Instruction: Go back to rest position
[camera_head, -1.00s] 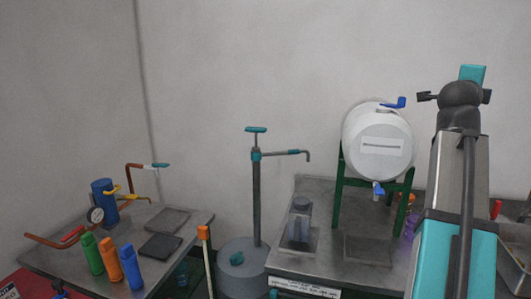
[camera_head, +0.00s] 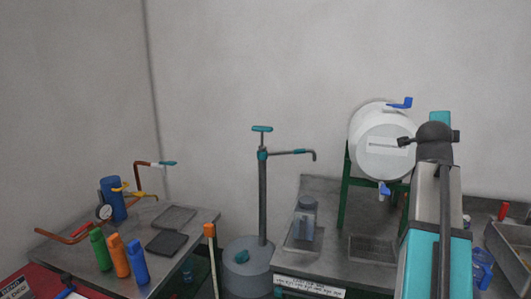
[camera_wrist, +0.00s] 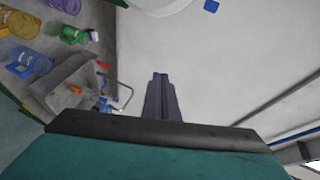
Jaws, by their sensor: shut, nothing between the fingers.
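My gripper (camera_wrist: 160,98) shows in the wrist view with its two dark fingers together and nothing between them. It points at the pale wall, clear of every object. In the head view my raised arm stands at the right, in front of the bench and the white tank. The gripper's fingertips cannot be made out in the head view.
A white tank (camera_head: 375,150) on a green stand and a grey container (camera_head: 304,220) are on the right bench. A hand pump (camera_head: 262,195) stands mid-floor. Coloured bottles (camera_head: 118,257) sit on the left table. A metal sink (camera_wrist: 62,85) shows in the wrist view.

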